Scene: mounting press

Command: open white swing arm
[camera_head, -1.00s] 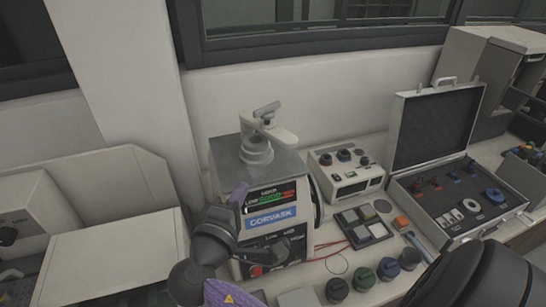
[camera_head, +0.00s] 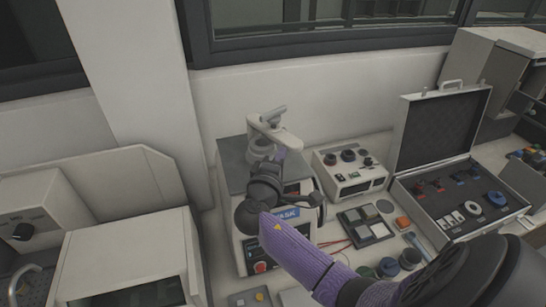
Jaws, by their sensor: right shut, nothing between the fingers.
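The white swing arm (camera_head: 284,135) sits on top of the mounting press and points to the right and towards me, with a small grey handle (camera_head: 272,115) above it. The press (camera_head: 235,211) is a grey-white box with a dark, blue-labelled front. My right gripper (camera_head: 279,156) is shut and empty, at the top of the press just below the swing arm. Whether it touches the arm cannot be told. My dark wrist and purple forearm hide much of the press front and part of the round base under the swing arm. My left gripper is out of view.
A white control box with knobs (camera_head: 350,174) stands right of the press. An open case (camera_head: 454,208) is further right. A tray of grey squares (camera_head: 367,224) and dark round caps (camera_head: 410,259) lie in front. A white cabinet (camera_head: 127,246) stands on the left.

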